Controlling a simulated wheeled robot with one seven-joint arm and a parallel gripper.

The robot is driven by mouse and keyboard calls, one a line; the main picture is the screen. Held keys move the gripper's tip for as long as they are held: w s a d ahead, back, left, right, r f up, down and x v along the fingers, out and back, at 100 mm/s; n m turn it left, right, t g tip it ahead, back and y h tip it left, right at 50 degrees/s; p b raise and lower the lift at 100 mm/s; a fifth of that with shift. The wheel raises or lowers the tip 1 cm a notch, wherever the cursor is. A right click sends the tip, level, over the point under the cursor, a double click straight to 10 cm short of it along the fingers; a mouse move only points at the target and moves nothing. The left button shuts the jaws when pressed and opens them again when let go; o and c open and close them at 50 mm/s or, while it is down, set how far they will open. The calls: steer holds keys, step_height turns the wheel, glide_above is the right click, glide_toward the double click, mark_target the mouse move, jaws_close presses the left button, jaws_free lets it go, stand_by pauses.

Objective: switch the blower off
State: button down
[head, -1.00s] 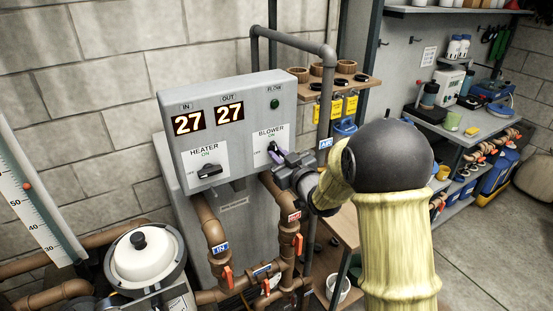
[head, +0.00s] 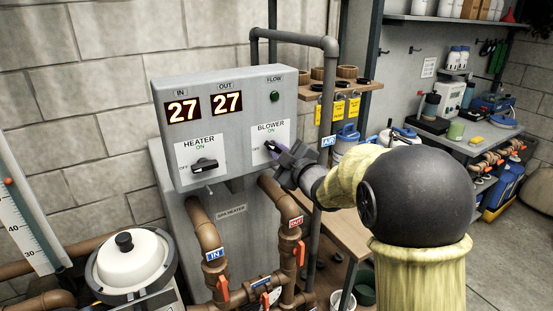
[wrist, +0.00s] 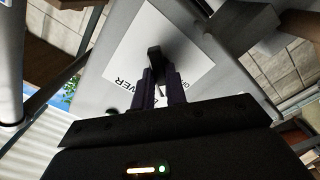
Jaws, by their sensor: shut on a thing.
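The grey control panel (head: 232,102) is on the left of centre in the head view. Its blower plate (head: 281,130) reads ON at the top and OFF at the left. The black blower knob (wrist: 154,57) shows in the wrist view between the purple fingertips of my gripper (wrist: 159,82). My gripper (head: 273,149) is shut on this knob and reaches in from the right. In the head view the fingers cover most of the knob; its exact pointing is hard to tell, though its visible end lies toward the OFF side.
The heater knob (head: 205,166) sits left of the blower plate, its handle lying nearly level. Brown pipes with orange valve handles (head: 300,253) run below the panel. A grey pipe (head: 328,90) stands close at the right. A white-lidded pot (head: 130,262) is at lower left.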

steer(key=n+b, duration=0.4)
steer(key=b, duration=0.1)
steer(key=n+b, duration=0.3)
steer(key=shift+a+f, duration=0.1)
steer(key=shift+f, duration=0.15)
steer(key=shift+r+n+b, duration=0.15)
steer(key=shift+n+b, duration=0.35)
steer(key=shift+n, duration=0.2)
steer(key=c, duration=1.3)
jaws_free()
steer(key=b+v, duration=0.2)
steer(key=v, duration=0.5)
steer(key=shift+r, duration=0.1)
